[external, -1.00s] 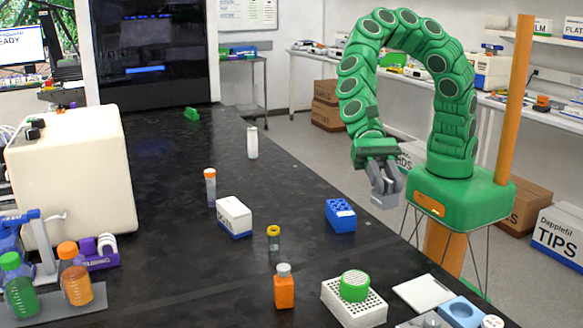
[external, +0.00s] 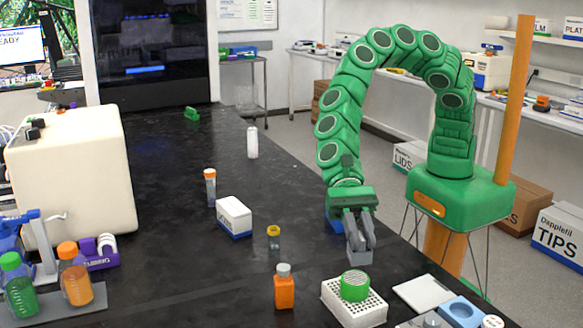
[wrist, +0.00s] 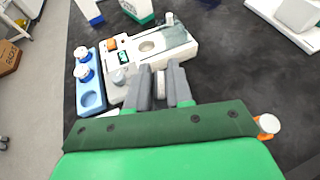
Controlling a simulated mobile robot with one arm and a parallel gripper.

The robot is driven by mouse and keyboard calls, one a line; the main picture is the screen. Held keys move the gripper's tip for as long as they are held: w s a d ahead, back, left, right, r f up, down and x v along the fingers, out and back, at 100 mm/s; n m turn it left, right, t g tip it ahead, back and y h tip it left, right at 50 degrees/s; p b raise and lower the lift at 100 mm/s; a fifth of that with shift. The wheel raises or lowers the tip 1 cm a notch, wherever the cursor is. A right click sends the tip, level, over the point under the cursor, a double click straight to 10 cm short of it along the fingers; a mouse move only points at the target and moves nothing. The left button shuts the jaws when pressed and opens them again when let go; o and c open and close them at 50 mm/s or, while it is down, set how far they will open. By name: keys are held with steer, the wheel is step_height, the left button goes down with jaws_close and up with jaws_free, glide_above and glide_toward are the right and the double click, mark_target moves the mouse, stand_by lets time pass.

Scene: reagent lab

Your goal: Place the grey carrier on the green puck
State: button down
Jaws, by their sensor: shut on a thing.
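My gripper (external: 360,243) is shut on the grey carrier (external: 359,257), a small grey block at the fingertips. The carrier is in the air, above and just behind the puck in the picture, with a gap between them. In the wrist view my gripper (wrist: 161,85) shows from behind, and the fingers hide most of the carrier. I cannot clearly pick out the puck there.
A blue block (external: 333,225) is partly hidden behind my gripper. An orange bottle (external: 284,291) stands left of the rack, with a yellow-capped vial (external: 273,238) behind it. A white plate (external: 424,292) and a blue tray (external: 461,311) lie to the right. The bench's middle is mostly clear.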

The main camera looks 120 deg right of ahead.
mark_target(359, 261)
steer(key=shift+w+a+f, duration=0.25)
steer(key=shift+w+f, duration=0.15)
steer(key=shift+f, duration=1.65)
steer(key=c, duration=0.9)
jaws_free()
steer(key=shift+o, duration=0.2)
steer(key=shift+d, duration=0.15)
steer(key=v, duration=1.2)
